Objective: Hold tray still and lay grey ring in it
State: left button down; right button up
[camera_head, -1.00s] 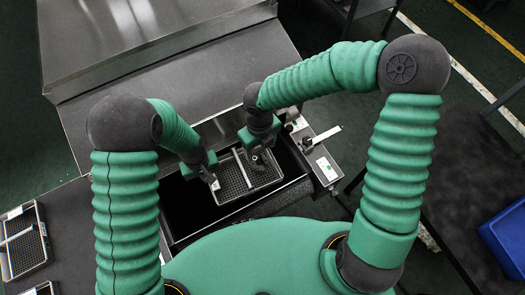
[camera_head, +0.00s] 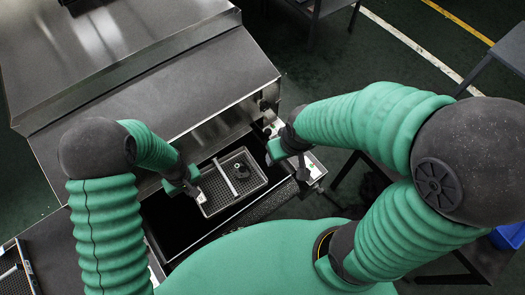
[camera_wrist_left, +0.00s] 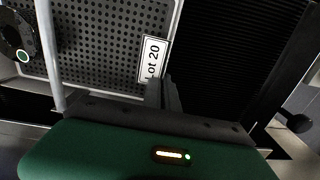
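The tray (camera_head: 206,208) is a dark perforated basket with a pale rim and a thin divider bar, in the dark opening of the dryer. My left gripper (camera_head: 192,189) is at its left rim; in the left wrist view its fingers (camera_wrist_left: 164,94) are closed on the tray wall beside the "Lot 20" label (camera_wrist_left: 153,60). A dark round part, apparently the grey ring (camera_head: 241,171), lies in the tray right of the bar; it also shows, cut off, in the left wrist view (camera_wrist_left: 17,36). My right gripper (camera_head: 276,152) is beyond the tray's right rim, apart from the ring; its fingers are unclear.
The metal dryer housing (camera_head: 150,75) rises behind the tray. A metal ledge with a small fitting (camera_head: 312,170) is to the right of the opening. Another tray (camera_head: 14,277) is at the lower left. A blue bin (camera_head: 510,236) is at the right, partly behind my arm.

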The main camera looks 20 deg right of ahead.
pick_arm(q)
jog(key=c, duration=1.6)
grip_release()
